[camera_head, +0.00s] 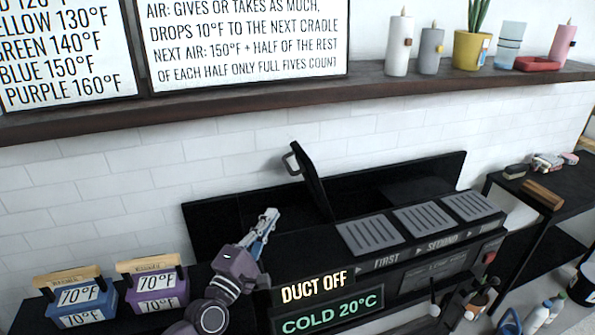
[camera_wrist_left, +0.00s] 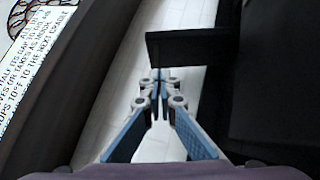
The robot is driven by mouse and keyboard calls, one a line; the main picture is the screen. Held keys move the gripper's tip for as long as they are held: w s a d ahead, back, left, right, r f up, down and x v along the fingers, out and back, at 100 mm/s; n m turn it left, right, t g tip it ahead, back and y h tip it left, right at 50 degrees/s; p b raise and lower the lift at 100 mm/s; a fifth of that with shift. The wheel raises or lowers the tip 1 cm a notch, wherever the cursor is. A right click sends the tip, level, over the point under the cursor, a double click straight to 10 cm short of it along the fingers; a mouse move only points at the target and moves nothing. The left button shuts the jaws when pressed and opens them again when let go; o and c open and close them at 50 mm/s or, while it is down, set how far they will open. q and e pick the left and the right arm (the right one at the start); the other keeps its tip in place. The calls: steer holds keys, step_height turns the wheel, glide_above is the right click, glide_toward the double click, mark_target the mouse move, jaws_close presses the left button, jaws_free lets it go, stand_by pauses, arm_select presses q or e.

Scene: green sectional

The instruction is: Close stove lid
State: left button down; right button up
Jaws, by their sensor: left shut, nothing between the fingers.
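The stove lid (camera_head: 311,181) is a black panel standing raised and slightly tilted above the black stove in the head view, with a grey handle (camera_head: 290,161) on its left face. A dark panel, apparently the lid (camera_wrist_left: 200,45), also shows just beyond the fingertips in the left wrist view. My left gripper (camera_head: 271,214) is shut and empty, to the left of and below the lid in the head view. Its blue-padded fingers meet in the left wrist view (camera_wrist_left: 160,76). Whether the fingertips touch the lid or handle is unclear.
Several grey grates (camera_head: 422,217) line the stove's front right. Blue (camera_head: 80,303) and purple (camera_head: 156,287) boxes stand left of my arm. A dark shelf (camera_head: 300,97) with candles and a plant runs above. Bottles (camera_head: 477,304) stand at the lower right.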

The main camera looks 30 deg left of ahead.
arm_select(q)
steer(key=p, duration=0.1)
glide_toward(305, 169)
steer(key=w+a, duration=0.2)
steer(key=w, duration=0.1)
steer(key=shift+a+r, duration=0.1)
steer(key=shift+a, duration=0.3)
steer(key=shift+w+d+r+p, duration=0.3)
steer(key=shift+w+d+p, duration=0.2)
steer(key=shift+w+d, duration=0.15)
steer(key=shift+w+d+r+p, duration=0.25)
steer(key=shift+w+d+p, duration=0.2)
steer(key=shift+w+d, duration=0.2)
